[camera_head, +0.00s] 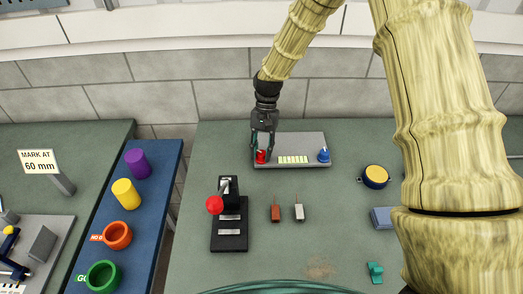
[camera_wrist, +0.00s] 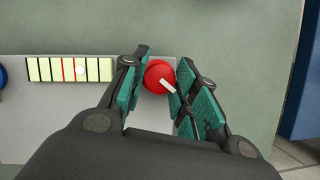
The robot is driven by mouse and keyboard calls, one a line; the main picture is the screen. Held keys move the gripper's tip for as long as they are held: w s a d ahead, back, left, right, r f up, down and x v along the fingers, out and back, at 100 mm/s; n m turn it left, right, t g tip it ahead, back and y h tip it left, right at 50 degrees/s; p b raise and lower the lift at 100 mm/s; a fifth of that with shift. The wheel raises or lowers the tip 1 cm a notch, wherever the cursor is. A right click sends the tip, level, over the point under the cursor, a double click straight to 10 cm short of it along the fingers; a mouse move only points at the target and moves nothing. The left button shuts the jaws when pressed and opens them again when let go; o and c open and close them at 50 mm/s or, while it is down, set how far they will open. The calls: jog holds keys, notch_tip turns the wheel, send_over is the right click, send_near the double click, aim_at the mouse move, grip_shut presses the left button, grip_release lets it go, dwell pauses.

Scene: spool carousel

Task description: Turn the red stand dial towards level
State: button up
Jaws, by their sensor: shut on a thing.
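The red dial (camera_head: 261,157) sits at the left end of a grey stand (camera_head: 318,141) in the head view. It also shows in the wrist view (camera_wrist: 158,76), with a white pointer mark slanting to the lower right. My gripper (camera_head: 264,150) reaches down over it, its teal-padded fingers (camera_wrist: 160,88) shut on the dial from both sides. A yellow-green level vial (camera_head: 293,160) lies beside the dial. In the wrist view the vial (camera_wrist: 45,69) has black and red lines, and its pale bubble (camera_wrist: 80,69) sits at or just right of the red lines.
A blue dial (camera_head: 324,155) stands at the stand's other end. In front are a black device with a red knob (camera_head: 214,205), two small red and grey pieces (camera_head: 276,213), and a yellow-topped round button (camera_head: 375,175). A blue board (camera_head: 168,185) with coloured cylinders lies left.

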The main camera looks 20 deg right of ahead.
jog(key=shift+f, duration=0.1)
jog(key=o, duration=1)
jog(key=v, duration=1.2)
jog(key=shift+d, duration=0.1)
